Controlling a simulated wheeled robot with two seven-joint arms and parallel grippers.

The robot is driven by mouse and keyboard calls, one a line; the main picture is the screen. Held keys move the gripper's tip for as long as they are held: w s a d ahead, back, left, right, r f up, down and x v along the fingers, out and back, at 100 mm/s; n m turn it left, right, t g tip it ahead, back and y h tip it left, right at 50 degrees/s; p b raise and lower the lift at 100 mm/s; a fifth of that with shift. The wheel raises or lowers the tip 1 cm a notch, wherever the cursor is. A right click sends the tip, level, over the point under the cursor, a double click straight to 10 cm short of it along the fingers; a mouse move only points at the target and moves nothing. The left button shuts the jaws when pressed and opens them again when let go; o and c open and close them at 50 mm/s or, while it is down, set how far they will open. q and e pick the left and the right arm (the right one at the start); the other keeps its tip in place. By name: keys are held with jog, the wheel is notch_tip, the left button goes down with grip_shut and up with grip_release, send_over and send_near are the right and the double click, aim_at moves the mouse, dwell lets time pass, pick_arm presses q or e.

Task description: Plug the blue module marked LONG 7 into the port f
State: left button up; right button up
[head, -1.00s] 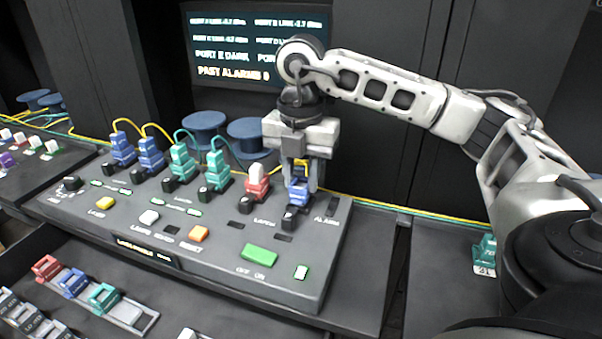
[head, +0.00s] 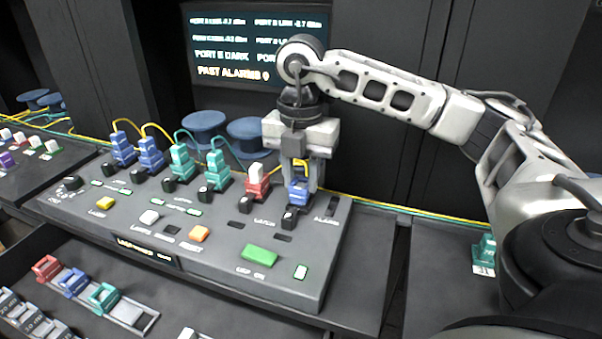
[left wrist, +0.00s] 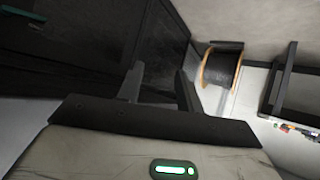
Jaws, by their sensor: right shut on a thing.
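My right gripper (head: 300,176) is at the right end of the grey console (head: 330,240), pointing down, its fingers shut on a blue module (head: 298,192). The module is upright at the last port position, above a black latch block; its marking is too small to read, and I cannot tell whether it is fully seated. A yellow cable shows behind it. My left gripper (left wrist: 160,82) shows only in the left wrist view, its two fingers apart with nothing between them.
Two blue modules (head: 122,148), two teal modules (head: 182,162) and a red one (head: 257,182) stand in the console's other ports. A screen (head: 258,45) behind reads "PORT E DARK". A tray of coloured clips (head: 103,298) lies in front. A teal module (head: 486,250) stands at right.

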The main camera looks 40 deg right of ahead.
pick_arm(q)
jog(key=shift+f+b, duration=0.45)
pick_arm(e)
jog(key=shift+f, duration=0.55)
jog(key=o, duration=0.9)
jog(key=shift+r, duration=0.25)
pick_arm(q)
jog(key=r+p, duration=0.1)
jog(key=p, duration=0.2)
jog(key=a+r+p, duration=0.1)
jog(key=r+p, duration=0.1)
jog(key=p, duration=0.1)
pick_arm(e)
notch_tip(320, 180, up, 16)
jog(key=shift+f, duration=0.25)
pick_arm(q)
jog(key=shift+s+f, duration=0.1)
